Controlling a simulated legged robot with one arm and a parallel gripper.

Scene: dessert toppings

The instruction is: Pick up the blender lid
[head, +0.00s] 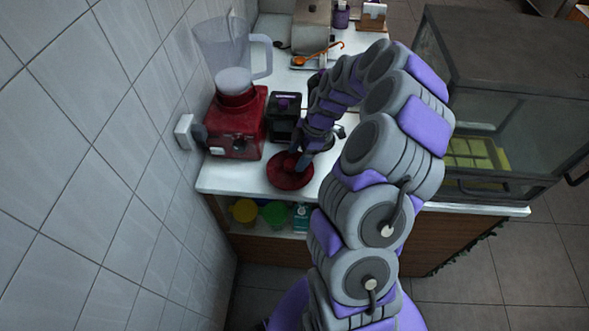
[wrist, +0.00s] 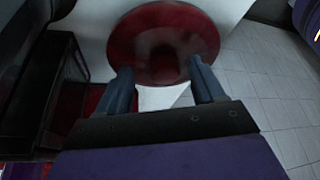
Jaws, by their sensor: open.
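The blender lid (head: 289,176) is a dark red disc lying on the white counter near its front edge. It also fills the upper middle of the wrist view (wrist: 190,25), with a darker raised part at its centre. My gripper (head: 297,164) is just above the lid. In the wrist view my gripper (wrist: 160,82) is open, with its two fingertips apart at the lid's near rim and nothing between them. I cannot tell whether the fingers touch the lid. The blender (head: 236,128) has a red base and a clear jug, and stands left of the lid.
A black machine (head: 285,117) stands behind the lid. An orange ladle (head: 318,54) lies farther back on the counter. A glass display case (head: 500,110) is at the right. A tiled wall (head: 70,170) borders the left, and a shelf below holds several containers (head: 274,213).

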